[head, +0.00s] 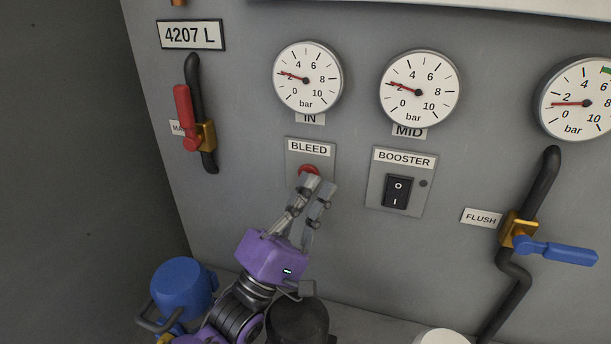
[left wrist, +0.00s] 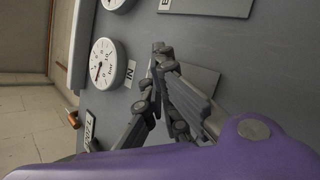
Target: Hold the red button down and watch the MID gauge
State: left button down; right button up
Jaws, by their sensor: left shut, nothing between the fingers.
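The red button (head: 308,170) sits on the BLEED plate (head: 310,148) on the grey panel. My left gripper (head: 317,182) is shut and empty, its fingertips at the button and covering its lower part. I cannot tell whether they touch or press it. In the left wrist view the fingertips (left wrist: 160,50) meet in front of a panel plate, and the button is hidden. The MID gauge (head: 420,90) is in plain sight in the head view, its red needle pointing left, near the 2 on its bar scale. My right gripper is not in view.
The IN gauge (head: 308,78) and a third gauge (head: 578,98) flank MID. The BOOSTER switch (head: 397,192) is right of the button. A red-handled valve (head: 184,118) is at left, a blue FLUSH handle (head: 556,250) at right. A blue container (head: 184,288) stands below.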

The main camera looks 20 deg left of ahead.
pick_arm(q)
jog(key=shift+s+d+f, duration=0.1)
jog(key=shift+d+f, duration=0.05)
jog(key=shift+f, duration=0.05)
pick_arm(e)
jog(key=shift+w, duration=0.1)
pick_arm(q)
jog(key=shift+s, duration=0.8)
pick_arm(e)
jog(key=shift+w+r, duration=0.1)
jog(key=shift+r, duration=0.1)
pick_arm(q)
jog(key=s+p, duration=0.1)
jog(key=s, duration=0.4)
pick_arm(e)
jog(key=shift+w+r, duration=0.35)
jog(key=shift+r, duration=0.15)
